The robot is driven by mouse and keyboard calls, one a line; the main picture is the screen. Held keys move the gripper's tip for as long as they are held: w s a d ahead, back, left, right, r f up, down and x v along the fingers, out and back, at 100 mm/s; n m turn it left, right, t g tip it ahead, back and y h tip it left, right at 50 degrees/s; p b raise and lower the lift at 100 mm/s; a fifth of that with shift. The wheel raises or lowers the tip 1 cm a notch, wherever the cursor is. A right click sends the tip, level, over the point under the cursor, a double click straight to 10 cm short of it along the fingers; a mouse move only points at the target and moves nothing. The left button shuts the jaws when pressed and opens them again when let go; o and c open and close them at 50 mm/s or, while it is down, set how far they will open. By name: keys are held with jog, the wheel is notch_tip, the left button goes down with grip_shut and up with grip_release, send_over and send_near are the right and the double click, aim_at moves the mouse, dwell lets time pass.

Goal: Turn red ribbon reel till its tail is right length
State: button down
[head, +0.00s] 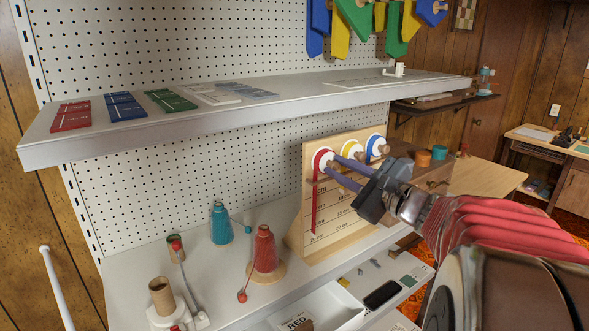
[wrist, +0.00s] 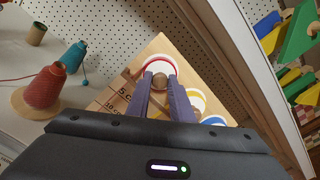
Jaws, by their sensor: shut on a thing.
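The red ribbon reel (head: 320,157) is the leftmost of three reels on an upright wooden board (head: 306,205). It has a white face and a red rim, which also shows in the wrist view (wrist: 160,63). Its red tail (head: 314,208) hangs straight down the left of the board, past several printed length marks, ending near the lower lines. The exact mark at its end is too small to read. My gripper (head: 334,166) reaches in from the right. In the wrist view its two fingers (wrist: 160,84) are shut on the wooden knob (wrist: 159,80) at the reel's middle.
Yellow (head: 347,149) and blue (head: 373,146) reels sit close right of the red one. A shelf (head: 240,112) with colored cards runs above. Red (head: 265,250) and teal (head: 220,224) thread cones stand left of the board. A white tray (head: 345,307) is below.

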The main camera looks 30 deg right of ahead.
jog(key=shift+f+m, duration=0.2)
jog(key=shift+m, duration=0.5)
jog(key=shift+f+m, duration=0.15)
jog(key=shift+m, duration=3.35)
jog(key=c, duration=1.6)
grip_release()
jog(key=shift+r, duration=0.2)
jog(key=shift+s+d+r, duration=0.1)
jog(key=shift+s+d, duration=0.1)
jog(key=shift+s, duration=0.65)
jog(key=s, duration=0.4)
jog(key=s+d, duration=0.1)
jog(key=s, duration=0.7)
jog(key=shift+d, duration=0.3)
